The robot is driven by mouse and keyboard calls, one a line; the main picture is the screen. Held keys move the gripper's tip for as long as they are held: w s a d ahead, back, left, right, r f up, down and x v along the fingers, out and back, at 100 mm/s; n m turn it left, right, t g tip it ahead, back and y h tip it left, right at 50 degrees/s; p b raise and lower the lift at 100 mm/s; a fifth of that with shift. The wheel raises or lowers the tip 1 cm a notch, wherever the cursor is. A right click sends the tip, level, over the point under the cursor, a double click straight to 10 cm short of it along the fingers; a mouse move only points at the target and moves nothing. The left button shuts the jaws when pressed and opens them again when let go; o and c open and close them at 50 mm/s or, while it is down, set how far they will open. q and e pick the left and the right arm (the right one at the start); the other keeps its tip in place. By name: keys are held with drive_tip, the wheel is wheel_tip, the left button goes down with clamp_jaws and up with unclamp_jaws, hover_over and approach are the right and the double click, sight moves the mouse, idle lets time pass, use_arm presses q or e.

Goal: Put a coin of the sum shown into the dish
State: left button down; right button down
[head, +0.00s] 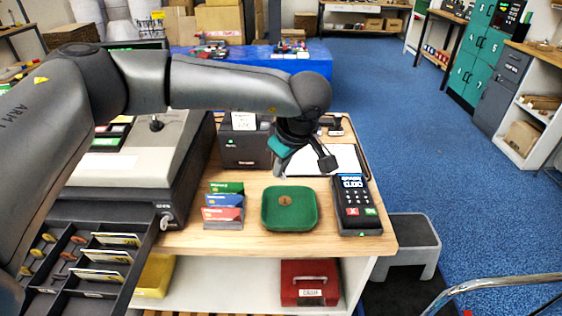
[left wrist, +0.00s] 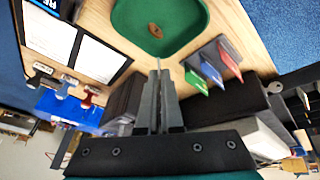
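A green dish (head: 267,222) stands on the wooden counter, with one brown coin (head: 284,200) lying in it. The dish (left wrist: 190,42) and the coin (left wrist: 155,31) also show in the left wrist view. My left gripper (head: 281,172) is above the counter just behind the dish, pointing down. My right gripper is not in view.
A card stand (head: 223,224) is left of the dish and a card terminal (head: 357,222) right of it. A dark box (head: 243,150) and a white sheet (head: 340,160) are behind. A red cash box (head: 309,268) sits on the lower shelf.

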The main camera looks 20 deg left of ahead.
use_arm(q)
wheel_tip(320, 180, down, 3)
drive_tip(key=shift+r+b, duration=0.2)
drive_tip(key=shift+b, duration=0.3)
drive_tip(key=c, duration=1)
unclamp_jaws()
drive_tip(key=v, duration=1.5)
drive_tip(key=shift+r, duration=0.15)
drive_tip(key=shift+d, duration=0.1)
